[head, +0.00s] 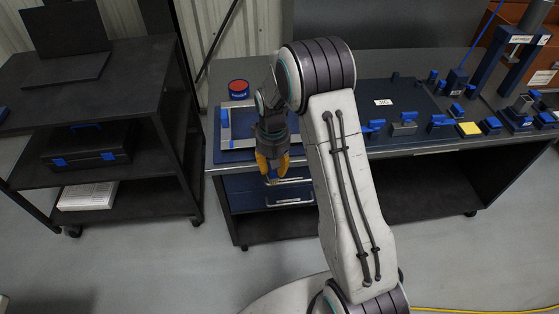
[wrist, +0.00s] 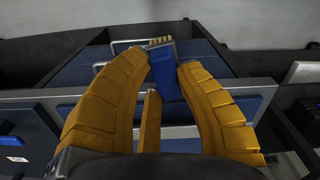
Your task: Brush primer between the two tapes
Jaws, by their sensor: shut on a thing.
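My gripper (head: 272,170) has yellow fingers and hangs at the front left edge of the workbench, above its drawers. A round primer tin (head: 238,86) with a red top and blue side stands at the back left of the bench. A light grey workpiece (head: 226,137) lies on a blue mat in front of the tin, partly hidden by my gripper. The two tapes cannot be told apart clearly.
A dark shelf cart (head: 95,85) stands to the left, with open floor in front.

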